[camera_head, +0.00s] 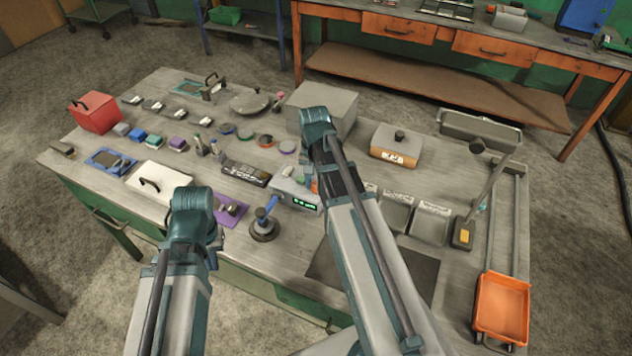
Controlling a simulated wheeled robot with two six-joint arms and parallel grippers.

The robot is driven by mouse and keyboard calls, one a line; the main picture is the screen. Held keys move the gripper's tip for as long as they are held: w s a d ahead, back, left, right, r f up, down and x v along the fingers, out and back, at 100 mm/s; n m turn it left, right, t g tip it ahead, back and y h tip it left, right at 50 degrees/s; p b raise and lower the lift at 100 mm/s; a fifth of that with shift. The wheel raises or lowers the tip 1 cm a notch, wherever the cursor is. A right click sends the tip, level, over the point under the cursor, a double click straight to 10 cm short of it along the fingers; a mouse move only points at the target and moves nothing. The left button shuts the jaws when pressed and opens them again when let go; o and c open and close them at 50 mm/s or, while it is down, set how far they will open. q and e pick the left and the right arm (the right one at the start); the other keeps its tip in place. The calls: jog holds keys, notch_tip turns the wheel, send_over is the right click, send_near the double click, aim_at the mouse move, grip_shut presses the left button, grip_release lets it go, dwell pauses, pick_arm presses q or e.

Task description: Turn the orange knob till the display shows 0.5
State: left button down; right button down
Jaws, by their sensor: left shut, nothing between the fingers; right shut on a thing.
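A grey box-shaped device (284,188) stands near the middle of the workbench. Its small green-lit display (304,203) faces the front; the digits are too small to read. A bit of the orange knob (314,187) shows at the device's right side, mostly covered by my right arm. My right gripper (312,172) is at the knob and shut on it; its fingers are largely hidden by the arm. My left gripper (214,240) is shut and empty near the bench's front edge, left of the device, partly hidden by its own arm.
A blue-handled lever on a round base (264,228) stands just left of the device. Grey bins (430,222), an upright lever (490,190) and an orange tray (503,308) are right.

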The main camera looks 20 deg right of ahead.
aim_at(315, 184)
jog(key=c, duration=0.5)
grip_release()
jog(key=shift+r, duration=0.1)
notch_tip(315, 184, up, 14)
jog(key=p, duration=1.3)
jog(key=shift+f+p, duration=0.2)
jog(key=shift+p, duration=0.2)
jog(key=shift+w+a, duration=0.1)
